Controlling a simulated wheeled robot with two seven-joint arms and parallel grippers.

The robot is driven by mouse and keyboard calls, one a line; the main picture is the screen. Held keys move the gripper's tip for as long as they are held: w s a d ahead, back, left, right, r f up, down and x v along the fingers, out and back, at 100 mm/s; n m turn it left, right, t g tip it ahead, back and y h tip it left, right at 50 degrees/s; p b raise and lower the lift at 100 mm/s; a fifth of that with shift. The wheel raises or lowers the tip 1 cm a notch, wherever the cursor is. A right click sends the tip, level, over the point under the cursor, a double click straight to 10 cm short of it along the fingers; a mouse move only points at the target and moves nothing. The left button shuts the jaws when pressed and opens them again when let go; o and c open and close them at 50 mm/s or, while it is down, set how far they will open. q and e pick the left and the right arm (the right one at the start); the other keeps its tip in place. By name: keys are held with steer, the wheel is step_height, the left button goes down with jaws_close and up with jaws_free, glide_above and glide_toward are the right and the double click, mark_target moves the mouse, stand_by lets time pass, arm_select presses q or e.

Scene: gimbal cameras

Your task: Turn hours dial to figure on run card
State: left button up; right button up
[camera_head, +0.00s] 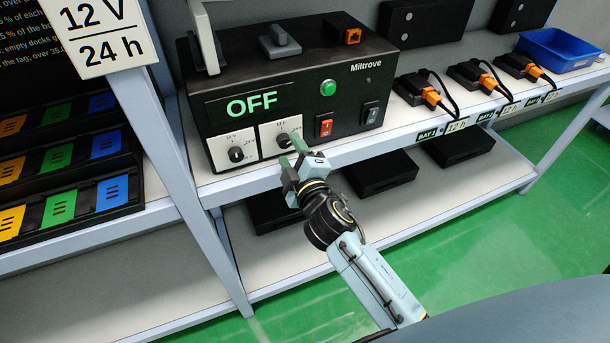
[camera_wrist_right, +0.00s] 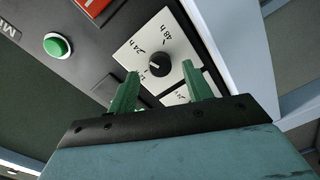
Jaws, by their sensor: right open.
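The run card (camera_head: 103,29), a white sign at the top left of the head view, reads 12 V and 24 h. The hours dial (camera_head: 283,141) is a black knob on the right white plate of the black Miltrove unit. In the right wrist view the dial (camera_wrist_right: 160,65) shows a white mark and printed figures including 24 h and 48 h; I cannot tell which figure it points to. My right gripper (camera_head: 292,153) is open, its green fingers in front of the dial, one to each side in the wrist view; contact is unclear. My left gripper is out of view.
Left of the hours dial is a second dial (camera_head: 236,154). The display (camera_head: 251,104) reads OFF. A red switch (camera_head: 326,125) and green button (camera_head: 328,88) are to the right. The shelf edge (camera_head: 240,186) runs below the unit. Battery bays (camera_head: 420,90) stand farther right.

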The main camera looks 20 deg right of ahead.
steer(key=s, duration=1.1)
steer(key=shift+r+b, duration=0.25)
steer(key=shift+b, duration=0.05)
steer(key=shift+s+d, duration=0.1)
steer(key=s+f+m+g, duration=0.1)
steer(key=s+f+g, duration=0.2)
steer(key=f, duration=0.8)
steer(key=s+f+m+g, duration=0.2)
steer(key=s+f, duration=0.1)
steer(key=f, duration=0.7)
steer(key=s+f+m+g, duration=0.1)
steer(key=s+f+g, duration=0.2)
steer(key=f, duration=0.8)
steer(key=s+d+f+m+g, duration=0.3)
steer(key=s+f, duration=0.6)
steer(key=s, duration=0.5)
steer(key=s+d+f+m+g, duration=0.3)
steer(key=s+d+f+g, duration=0.2)
steer(key=s+f, duration=0.4)
steer(key=s+d, duration=0.1)
steer(key=s, duration=0.3)
steer(key=shift+s+f+m+g, duration=0.15)
steer(key=shift+s+m+g, duration=0.15)
steer(key=shift+s+m, duration=0.1)
